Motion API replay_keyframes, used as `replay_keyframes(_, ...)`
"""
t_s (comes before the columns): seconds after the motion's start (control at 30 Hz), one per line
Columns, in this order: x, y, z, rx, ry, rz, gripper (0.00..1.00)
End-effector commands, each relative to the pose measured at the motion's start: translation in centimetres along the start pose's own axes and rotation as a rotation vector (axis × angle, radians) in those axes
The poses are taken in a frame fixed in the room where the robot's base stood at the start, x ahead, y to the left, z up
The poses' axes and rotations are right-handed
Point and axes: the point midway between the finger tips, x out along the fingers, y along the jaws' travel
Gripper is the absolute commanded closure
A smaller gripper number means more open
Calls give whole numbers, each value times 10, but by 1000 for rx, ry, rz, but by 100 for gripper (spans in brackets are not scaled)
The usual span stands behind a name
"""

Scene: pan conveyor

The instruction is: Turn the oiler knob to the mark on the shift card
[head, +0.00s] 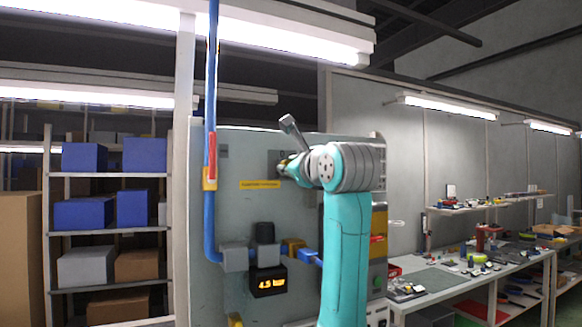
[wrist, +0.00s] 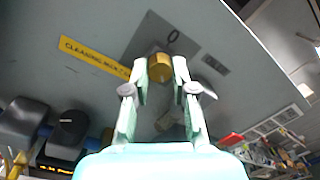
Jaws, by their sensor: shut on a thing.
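In the head view my gripper (head: 285,168) is at the upper part of the panel, right of the yellow label, and my arm hides part of this area. I cannot make out a shift card, and the knob's pointer position cannot be told.
The grey panel (head: 225,215) carries a yellow label (head: 260,184), a blue pipe (head: 209,120) and a display (head: 268,283) reading about 4.5. A grey lever (head: 291,128) sticks up beside my wrist. A workbench (head: 450,280) stands right; shelves with boxes stand left.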

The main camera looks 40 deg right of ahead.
Motion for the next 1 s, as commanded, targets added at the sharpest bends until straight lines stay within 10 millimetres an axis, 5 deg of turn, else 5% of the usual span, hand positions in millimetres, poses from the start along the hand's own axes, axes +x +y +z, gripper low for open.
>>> replay_keyframes(0.83, 1, 2, -2, 143, 14, 2, 100)
replay_keyframes(0.87, 1, 2, -2, 143, 14, 2, 72)
replay_keyframes(0.93, 1, 1, -2, 143, 13, 1, 54)
replay_keyframes(1.0, 1, 1, -2, 143, 12, 1, 49)
